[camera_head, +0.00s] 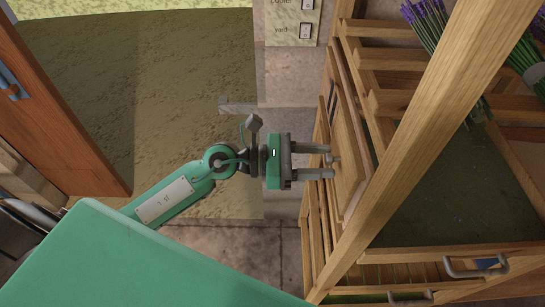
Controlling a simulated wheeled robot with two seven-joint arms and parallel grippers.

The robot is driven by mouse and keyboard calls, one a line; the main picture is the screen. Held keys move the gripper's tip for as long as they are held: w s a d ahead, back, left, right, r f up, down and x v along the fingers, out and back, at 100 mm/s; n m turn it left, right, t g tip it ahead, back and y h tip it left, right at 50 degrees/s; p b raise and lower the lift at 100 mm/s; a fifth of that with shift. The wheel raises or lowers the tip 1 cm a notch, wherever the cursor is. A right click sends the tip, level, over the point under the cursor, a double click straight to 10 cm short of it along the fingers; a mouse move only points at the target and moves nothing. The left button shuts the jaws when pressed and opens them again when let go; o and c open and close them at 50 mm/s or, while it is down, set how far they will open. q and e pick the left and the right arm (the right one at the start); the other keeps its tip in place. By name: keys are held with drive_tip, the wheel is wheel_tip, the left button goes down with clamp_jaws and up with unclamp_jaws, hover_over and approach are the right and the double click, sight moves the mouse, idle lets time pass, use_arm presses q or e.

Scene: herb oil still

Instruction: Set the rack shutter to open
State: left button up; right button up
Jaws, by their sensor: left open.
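A wooden rack (425,130) fills the right side, with slatted shelves and a thick slanting post. What looks like its shutter is a wooden panel (350,140) on the rack's left side, with a small metal knob (336,160). Part of the panel is hidden behind the post. I cannot tell how far open the shutter is. My left gripper (332,160) comes in from the left, open, its two fingers pointing right at the panel. The knob shows between the fingertips; I cannot tell whether they touch it. My right gripper is out of view.
Bunches of purple flowers (430,28) lie on the rack's upper slats. Metal handles (477,268) show at lower right. A switch plate (291,22) is at the top. A wooden door (50,105) with a blue handle stands at left. Floor left of the rack looks clear.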

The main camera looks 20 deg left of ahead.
use_arm(q)
drive_tip(key=b+v, duration=0.6)
drive_tip(key=v, duration=0.7)
drive_tip(key=shift+a, duration=0.15)
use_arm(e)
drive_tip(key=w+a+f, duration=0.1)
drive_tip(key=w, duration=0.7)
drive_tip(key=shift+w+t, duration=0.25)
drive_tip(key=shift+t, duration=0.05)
use_arm(q)
drive_tip(key=shift+s, duration=0.1)
